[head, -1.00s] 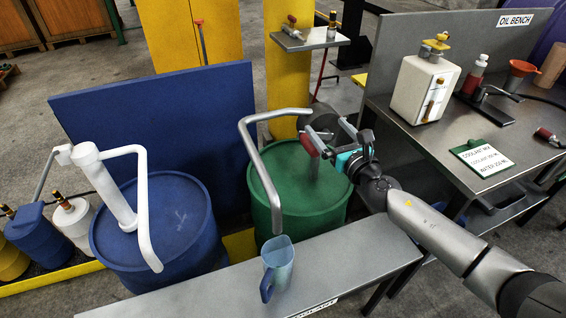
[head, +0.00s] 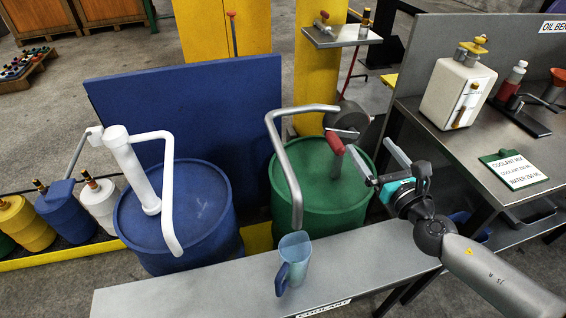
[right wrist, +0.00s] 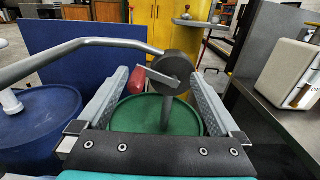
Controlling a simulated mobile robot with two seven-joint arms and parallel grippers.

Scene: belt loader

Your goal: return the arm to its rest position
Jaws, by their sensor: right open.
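My right arm comes in from the lower right in the head view. Its gripper (head: 378,168) is open and empty, to the right of the red crank handle (head: 334,143) on the green drum's pump. In the right wrist view the gripper's two fingers (right wrist: 158,100) stand wide apart, with the red handle (right wrist: 137,80) showing between them farther off. A gap shows between the gripper and the handle in the head view. My left gripper is not in view.
A blue jug (head: 293,262) stands on the grey bench (head: 220,285) below the pump spout. The green drum (head: 320,205) and blue drum (head: 190,215) stand behind it. A steel table (head: 450,145) with a white dispenser (head: 455,95) is at the right.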

